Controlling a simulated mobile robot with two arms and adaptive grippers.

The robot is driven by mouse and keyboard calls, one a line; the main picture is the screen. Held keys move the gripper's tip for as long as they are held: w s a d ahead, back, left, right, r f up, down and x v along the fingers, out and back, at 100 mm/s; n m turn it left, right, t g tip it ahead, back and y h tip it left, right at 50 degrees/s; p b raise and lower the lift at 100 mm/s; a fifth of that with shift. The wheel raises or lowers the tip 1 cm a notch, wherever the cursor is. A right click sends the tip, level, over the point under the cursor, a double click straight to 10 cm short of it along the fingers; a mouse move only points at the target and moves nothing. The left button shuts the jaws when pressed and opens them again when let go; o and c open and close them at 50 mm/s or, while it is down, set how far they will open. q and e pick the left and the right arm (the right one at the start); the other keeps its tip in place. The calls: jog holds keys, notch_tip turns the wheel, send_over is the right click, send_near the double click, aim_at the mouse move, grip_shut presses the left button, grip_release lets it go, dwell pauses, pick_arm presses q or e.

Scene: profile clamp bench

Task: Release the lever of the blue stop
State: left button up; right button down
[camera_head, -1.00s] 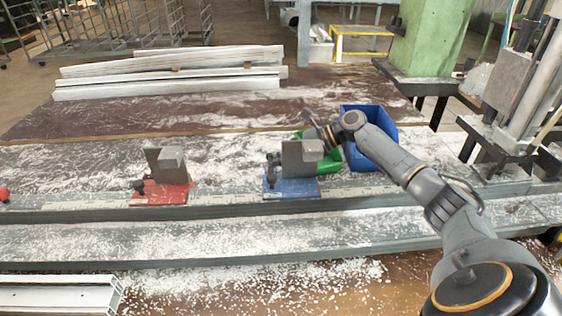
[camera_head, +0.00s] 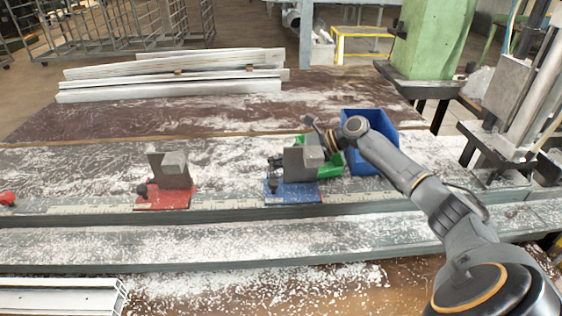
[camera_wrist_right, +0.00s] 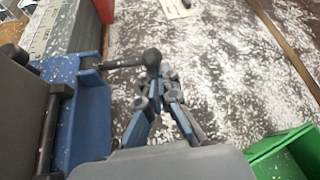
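The blue stop (camera_head: 291,191) sits on the rail, with a grey upright block on it. In the right wrist view, the blue stop (camera_wrist_right: 86,125) is at the left. Its lever (camera_wrist_right: 122,64) sticks out to the right and ends in a black ball knob (camera_wrist_right: 151,57). My right gripper (camera_wrist_right: 157,79) has its fingertips right at the knob; the fingers converge with a narrow gap. Whether they grip the knob is unclear. In the head view, my right gripper is mostly hidden behind the stop's block. My left gripper is not in view.
A green bin (camera_head: 331,165) and a blue bin (camera_head: 370,157) stand behind and right of the stop. A red stop (camera_head: 164,194) sits further left on the rail. Pale profiles (camera_head: 170,88) lie at the back. Chips cover the bench.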

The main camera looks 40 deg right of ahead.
jog(key=shift+s+a+r+n+t+h+p, duration=0.15)
jog(key=shift+r+n+t+p, duration=0.5)
jog(key=shift+p, duration=0.35)
jog(key=shift+s+a+r+n+t+h+p, duration=0.1)
jog(key=shift+s+r+n+t+h+p, duration=0.1)
jog(key=shift+r+n+t+p, duration=0.55)
jog(key=shift+s+a+r+n+t+h+p, duration=0.15)
jog(key=shift+r+n+p, duration=0.35)
jog(key=shift+r+p, duration=0.55)
jog(key=shift+f, duration=0.15)
jog(key=shift+w+f, duration=0.1)
